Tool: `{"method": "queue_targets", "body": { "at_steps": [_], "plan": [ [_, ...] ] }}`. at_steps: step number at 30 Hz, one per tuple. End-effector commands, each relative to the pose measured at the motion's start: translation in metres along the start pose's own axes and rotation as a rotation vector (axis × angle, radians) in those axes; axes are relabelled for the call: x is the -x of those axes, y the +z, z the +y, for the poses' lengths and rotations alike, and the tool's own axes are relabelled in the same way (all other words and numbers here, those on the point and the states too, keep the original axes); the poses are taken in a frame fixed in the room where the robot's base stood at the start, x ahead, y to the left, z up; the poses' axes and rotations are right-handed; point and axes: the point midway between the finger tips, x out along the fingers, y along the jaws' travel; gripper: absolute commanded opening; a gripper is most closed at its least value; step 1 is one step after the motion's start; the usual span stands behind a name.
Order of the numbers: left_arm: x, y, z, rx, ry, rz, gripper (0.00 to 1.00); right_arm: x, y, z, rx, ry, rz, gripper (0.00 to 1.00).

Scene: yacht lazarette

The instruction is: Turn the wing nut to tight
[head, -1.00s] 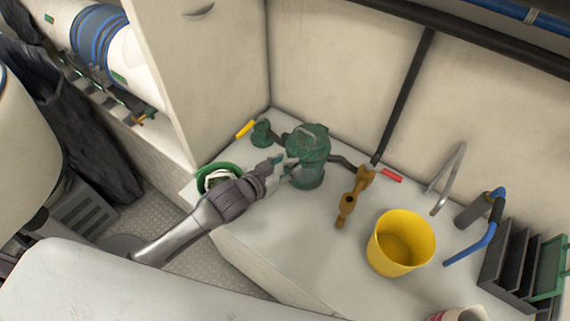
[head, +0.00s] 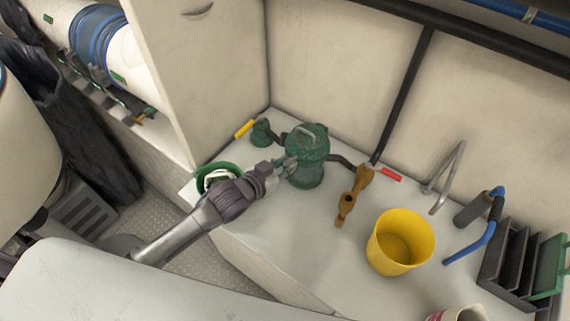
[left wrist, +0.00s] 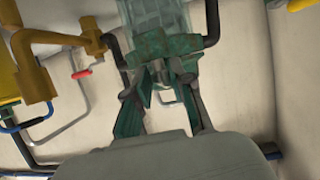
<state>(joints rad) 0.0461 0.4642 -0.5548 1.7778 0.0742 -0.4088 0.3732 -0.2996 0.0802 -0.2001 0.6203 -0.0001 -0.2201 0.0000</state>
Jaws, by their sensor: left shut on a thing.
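The green strainer (head: 307,168) stands upright on the white shelf, against the back corner. My left gripper (head: 286,165) reaches it from the left, with its fingertips at the strainer's near left side. In the left wrist view the strainer's green end (left wrist: 168,46) and clear body (left wrist: 155,14) lie just beyond the fingers. My left gripper (left wrist: 165,77) is shut on a small metal piece there, which looks like the wing nut (left wrist: 161,73); the fingers hide much of it. A grey bail-like loop (head: 304,132) shows on the strainer's top. My right gripper is not in view.
A brass valve (head: 347,203), a red handle (head: 391,175) and a yellow bucket (head: 399,245) stand to the right. Black hose (head: 342,161) joins the strainer.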

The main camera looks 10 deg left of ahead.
Motion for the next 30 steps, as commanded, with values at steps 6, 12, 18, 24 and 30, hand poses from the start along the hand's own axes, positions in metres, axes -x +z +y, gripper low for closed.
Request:
{"method": "queue_targets", "body": {
  "at_steps": [6,12,18,24,30],
  "plan": [
    [0.0002,0.0001,-0.0026,-0.003,-0.005,-0.002,0.0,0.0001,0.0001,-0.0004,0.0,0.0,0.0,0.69],
    [0.0002,0.0001,-0.003,-0.004,-0.006,-0.002,0.0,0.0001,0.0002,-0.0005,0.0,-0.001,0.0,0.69],
    [0.0002,0.0001,-0.0033,-0.004,-0.006,-0.002,0.0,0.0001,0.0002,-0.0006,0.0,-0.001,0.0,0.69],
    [0.0002,0.0,-0.0036,-0.004,-0.007,-0.002,0.0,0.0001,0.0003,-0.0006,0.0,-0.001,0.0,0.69],
    [0.0002,0.0,-0.0034,-0.004,-0.006,-0.002,0.42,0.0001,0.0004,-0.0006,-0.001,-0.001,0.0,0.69]
  ]
}}
